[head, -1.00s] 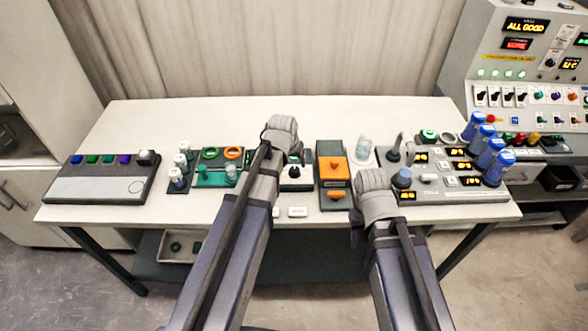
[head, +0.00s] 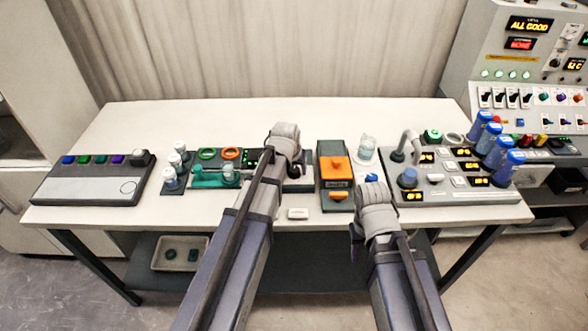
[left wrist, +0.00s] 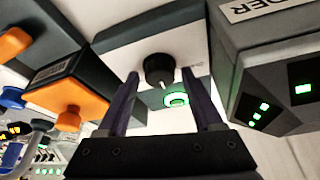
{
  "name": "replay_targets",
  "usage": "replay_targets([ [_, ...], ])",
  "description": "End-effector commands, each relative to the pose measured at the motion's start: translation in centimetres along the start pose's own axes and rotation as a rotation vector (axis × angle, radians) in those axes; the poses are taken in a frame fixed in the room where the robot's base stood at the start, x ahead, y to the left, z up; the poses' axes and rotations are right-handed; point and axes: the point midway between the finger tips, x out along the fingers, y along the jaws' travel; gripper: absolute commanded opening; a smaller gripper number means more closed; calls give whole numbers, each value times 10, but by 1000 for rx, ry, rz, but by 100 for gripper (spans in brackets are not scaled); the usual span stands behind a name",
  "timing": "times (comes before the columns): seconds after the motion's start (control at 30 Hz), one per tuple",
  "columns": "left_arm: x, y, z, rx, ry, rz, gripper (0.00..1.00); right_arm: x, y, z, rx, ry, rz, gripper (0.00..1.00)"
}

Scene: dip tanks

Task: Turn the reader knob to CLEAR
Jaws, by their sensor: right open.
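The reader knob (left wrist: 158,70) is round and black with a white pointer line, on a dark and white panel in the left wrist view. Its pointer faces the lower right of that picture, near a green lit ring (left wrist: 176,99). My left gripper (left wrist: 160,80) is open, with one finger on each side of the knob; I cannot tell whether they touch it. In the head view my left gripper (head: 286,150) covers the knob. The dark reader box (left wrist: 262,60) with green lights stands beside it. My right gripper (head: 375,192) is over the table's front; its fingertips are hidden.
An orange-topped box (head: 334,168) stands between my arms. A console (head: 460,192) with blue-capped bottles is at the right. A tray with green pieces (head: 205,180) and a grey button panel (head: 90,186) are at the left. The table's back (head: 250,115) is clear.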

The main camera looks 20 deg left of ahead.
Motion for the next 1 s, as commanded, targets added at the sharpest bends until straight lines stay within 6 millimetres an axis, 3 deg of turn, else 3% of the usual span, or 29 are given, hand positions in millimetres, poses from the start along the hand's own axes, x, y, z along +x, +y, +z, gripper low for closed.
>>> replay_targets([
  [0.07, 0, 0, 0, 0, 0, 0, 57, 0, 0, 0, 0, 0, 0, 50],
  [0.57, 0, 0, 0, 0, 0, 0, 1, 0, 0, 0, 0, 0, 0, 50],
  [1.0, 0, 1, 0, -61, 0, -26, 0, 0, 0, 0, 0, 0, 0, 50],
])
